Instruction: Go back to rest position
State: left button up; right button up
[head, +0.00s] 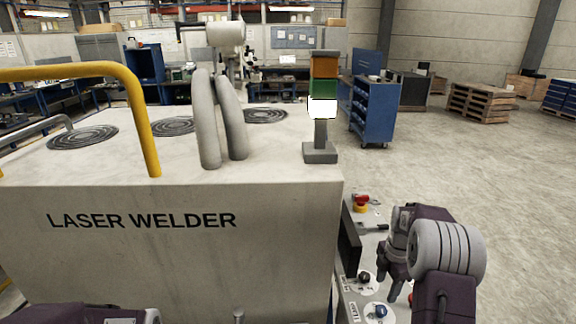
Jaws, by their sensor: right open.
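My right gripper (393,285) is at the lower right, beside the control panel (352,294) of the laser welder. Its fingers point down, open, with nothing seen between them. They appear close to the panel's knobs, but I cannot tell whether they touch anything. My left arm shows only as a dark purple part at the bottom left edge; its gripper is out of the picture. The white laser welder (190,250) fills the left half.
A signal light (322,87) stands on the welder's right corner. A yellow rail (138,110) crosses the left. Open floor (510,190) lies to the right.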

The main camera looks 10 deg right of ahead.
jog(key=s+a+r, duration=0.2)
jog(key=a+r, duration=0.1)
jog(key=a, duration=0.5)
jog(key=s+a+r, duration=0.3)
jog(key=a, duration=0.4)
jog(key=s+a+f+m, duration=0.2)
jog(key=s+m, duration=0.4)
jog(key=m, duration=0.3)
jog(key=s+a+f+m+t, duration=0.1)
jog(key=s+a+f+m, duration=0.1)
jog(key=s+m, duration=0.3)
jog(key=f+m, duration=0.1)
jog(key=m, duration=0.3)
jog(key=shift+s+f+m, duration=0.3)
jog(key=shift+s+f, duration=0.05)
